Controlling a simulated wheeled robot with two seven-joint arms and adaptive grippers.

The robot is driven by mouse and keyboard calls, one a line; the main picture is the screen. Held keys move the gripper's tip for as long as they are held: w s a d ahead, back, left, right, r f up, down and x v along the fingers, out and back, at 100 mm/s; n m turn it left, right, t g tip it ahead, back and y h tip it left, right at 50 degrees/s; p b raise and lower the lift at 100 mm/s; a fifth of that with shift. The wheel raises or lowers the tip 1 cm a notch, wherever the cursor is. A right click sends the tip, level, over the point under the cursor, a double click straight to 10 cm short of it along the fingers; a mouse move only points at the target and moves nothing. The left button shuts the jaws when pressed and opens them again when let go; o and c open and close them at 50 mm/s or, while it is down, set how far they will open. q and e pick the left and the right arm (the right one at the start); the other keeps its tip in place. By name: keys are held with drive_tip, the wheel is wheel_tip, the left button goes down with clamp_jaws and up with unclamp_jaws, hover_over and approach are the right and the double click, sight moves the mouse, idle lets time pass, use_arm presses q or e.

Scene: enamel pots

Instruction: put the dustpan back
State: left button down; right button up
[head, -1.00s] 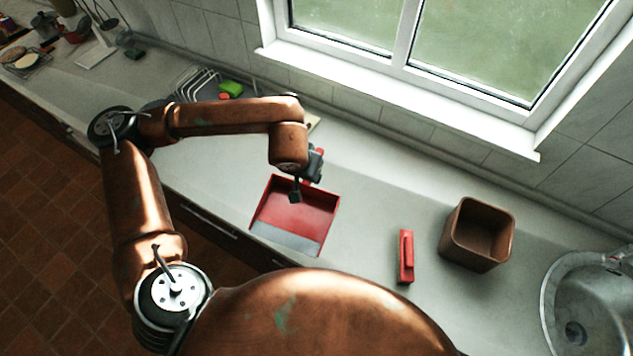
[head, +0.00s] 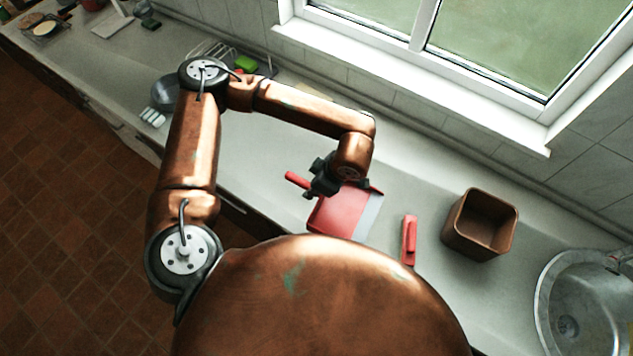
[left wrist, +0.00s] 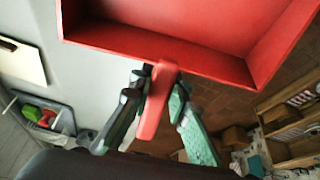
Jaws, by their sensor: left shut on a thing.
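The red dustpan (head: 338,213) with a pale grey front lip is over the counter in the middle of the head view. Its lip faces right and its handle (head: 296,180) sticks out to the left. My left gripper (head: 322,180) is shut on the handle. In the left wrist view the handle (left wrist: 156,100) runs between the two fingers, and the pan (left wrist: 170,30) fills the top. I cannot tell exactly how high the dustpan is above the counter. My right gripper is in no view.
A slim red object (head: 408,240) lies on the counter right of the dustpan. A brown square container (head: 481,224) stands beyond it, before the round metal sink (head: 575,305). A dish rack (head: 215,50) is at the back left. The window wall bounds the far side.

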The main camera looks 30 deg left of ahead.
use_arm(q)
drive_tip(key=w+a+f+n+g+p, duration=0.1)
drive_tip(key=a+f+n, duration=0.1)
drive_tip(key=a+f, duration=0.1)
drive_tip(key=w+a+f+n+p, duration=0.1)
drive_tip(key=a+f+n, duration=0.2)
drive_tip(key=a, duration=0.1)
drive_tip(key=w+a+f+n+g+p, duration=0.1)
drive_tip(key=a+f+n+p, duration=0.1)
drive_tip(key=a, duration=0.2)
drive_tip(key=shift+w+a+f+n+g+h, duration=0.15)
drive_tip(key=shift+f+n+g+h, duration=0.15)
drive_tip(key=shift+f+h, duration=0.1)
drive_tip(key=shift+w+a+f, duration=0.25)
drive_tip(key=shift+a+f, duration=0.2)
drive_tip(key=shift+f, duration=0.2)
wheel_tip(320, 180, down, 3)
drive_tip(key=shift+w+a+f, duration=0.1)
drive_tip(key=shift+w+f, duration=0.05)
drive_tip(key=shift+f, duration=0.05)
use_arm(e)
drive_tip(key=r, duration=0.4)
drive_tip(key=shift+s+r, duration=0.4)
